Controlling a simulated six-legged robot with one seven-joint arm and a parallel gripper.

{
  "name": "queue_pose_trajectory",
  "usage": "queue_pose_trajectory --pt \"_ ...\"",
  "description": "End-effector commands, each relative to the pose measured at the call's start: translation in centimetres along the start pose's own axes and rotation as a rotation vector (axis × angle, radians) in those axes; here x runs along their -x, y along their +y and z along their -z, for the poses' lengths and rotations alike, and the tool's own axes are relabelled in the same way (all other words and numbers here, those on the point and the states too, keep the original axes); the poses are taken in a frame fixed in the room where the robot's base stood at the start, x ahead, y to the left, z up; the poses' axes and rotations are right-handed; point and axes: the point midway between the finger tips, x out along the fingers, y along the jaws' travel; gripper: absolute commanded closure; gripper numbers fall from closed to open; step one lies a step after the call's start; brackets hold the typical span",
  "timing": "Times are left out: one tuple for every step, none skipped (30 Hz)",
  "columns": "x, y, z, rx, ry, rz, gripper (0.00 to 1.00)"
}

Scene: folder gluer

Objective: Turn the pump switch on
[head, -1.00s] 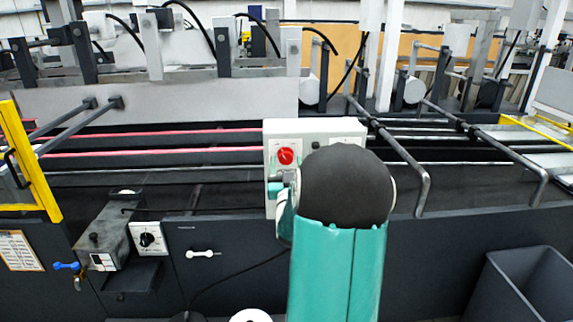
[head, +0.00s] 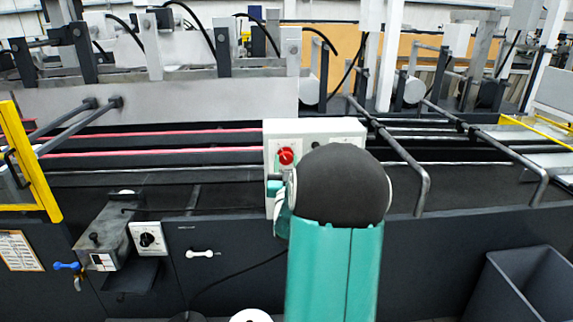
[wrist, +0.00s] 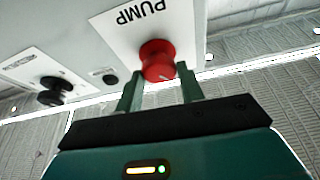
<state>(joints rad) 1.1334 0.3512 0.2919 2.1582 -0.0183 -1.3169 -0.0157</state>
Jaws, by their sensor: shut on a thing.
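The pump switch is a red round knob (wrist: 157,58) on a white plate marked PUMP, shown upside down in the wrist view. In the head view the red knob (head: 286,156) sits on the upper left of a pale control box (head: 315,128). My gripper (wrist: 160,82) has its two green fingers on either side of the knob and is shut on it. In the head view my arm hides most of the gripper and the right part of the box. I cannot tell the switch's setting.
A second plate with a black knob (wrist: 55,90) and a small dark button (wrist: 110,79) share the panel. Metal rails (head: 420,190) stand right of the box. A grey bin (head: 525,285) is at lower right. A yellow frame (head: 35,165) is at left.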

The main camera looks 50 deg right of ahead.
Motion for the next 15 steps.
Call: queue_pose_trajectory --pt "0.02 -0.12 -0.01 -0.022 0.0 -0.008 0.85" --pt "0.02 -0.18 -0.01 -0.039 0.0 -0.014 0.85" --pt "0.02 -0.18 0.0 -0.062 0.0 -0.024 0.85" --pt "0.02 -0.2 0.0 -0.081 0.0 -0.031 0.85" --pt "0.02 -0.22 -0.01 -0.101 0.0 -0.04 0.85" --pt "0.02 -0.24 0.0 -0.129 0.0 -0.052 0.85" --pt "0.02 -0.23 0.0 -0.153 0.0 -0.062 0.85" --pt "0.02 -0.3 0.0 -0.177 -0.001 -0.071 0.85" --pt "0.02 -0.31 0.01 -0.209 -0.001 -0.085 0.85" --pt "0.01 -0.31 0.03 -0.235 0.0 -0.095 0.85" --pt "0.01 -0.33 0.05 -0.261 0.0 -0.106 0.85" --pt "0.0 -0.35 0.07 -0.296 0.001 -0.12 0.85" --pt "0.0 -0.38 0.09 -0.322 0.001 -0.131 0.85" --pt "0.0 -0.41 0.09 -0.349 0.001 -0.142 0.85" --pt "-0.01 -0.38 0.09 -0.384 0.0 -0.157 0.85"
